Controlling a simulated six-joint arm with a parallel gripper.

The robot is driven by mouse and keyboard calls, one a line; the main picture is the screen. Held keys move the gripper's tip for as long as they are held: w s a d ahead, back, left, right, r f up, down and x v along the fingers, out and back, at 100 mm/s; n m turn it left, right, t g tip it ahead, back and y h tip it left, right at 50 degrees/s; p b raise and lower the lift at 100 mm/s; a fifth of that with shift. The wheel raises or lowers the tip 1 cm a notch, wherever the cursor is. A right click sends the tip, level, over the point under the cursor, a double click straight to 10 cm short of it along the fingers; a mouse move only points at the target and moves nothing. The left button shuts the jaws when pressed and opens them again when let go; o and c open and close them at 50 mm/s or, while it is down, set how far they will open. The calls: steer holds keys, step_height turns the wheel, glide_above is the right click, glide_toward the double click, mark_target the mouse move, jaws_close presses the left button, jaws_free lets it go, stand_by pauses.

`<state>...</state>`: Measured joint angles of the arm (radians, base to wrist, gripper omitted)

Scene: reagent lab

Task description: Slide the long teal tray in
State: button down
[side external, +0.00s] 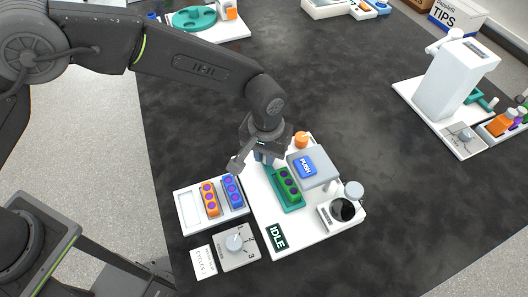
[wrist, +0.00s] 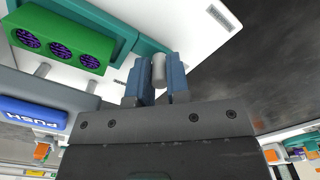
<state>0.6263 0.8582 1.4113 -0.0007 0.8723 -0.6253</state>
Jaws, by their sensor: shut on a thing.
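The long teal tray (side external: 274,186) lies on the white base plate of the device, beside the grey housing with the blue PUSH button. It carries a green block (side external: 288,185) with purple wells. In the wrist view the teal tray (wrist: 122,32) and green block (wrist: 62,42) are at upper left. My gripper (side external: 265,157) is low at the tray's far end. In the wrist view its blue fingers are shut on a grey round handle (wrist: 158,70) at the tray's end. The fingers partly hide the handle.
The grey housing with the PUSH button (side external: 305,166) is close right of the tray. An orange-capped bottle (side external: 301,139) stands near my gripper. A white rack (side external: 189,212) with orange and blue blocks and a dial box (side external: 236,246) are at left.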

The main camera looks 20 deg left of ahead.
steer(key=shift+w+d, duration=1.45)
steer(key=c, duration=1.1)
jaws_free()
steer(key=shift+s+a, duration=0.1)
steer(key=shift+s, duration=0.05)
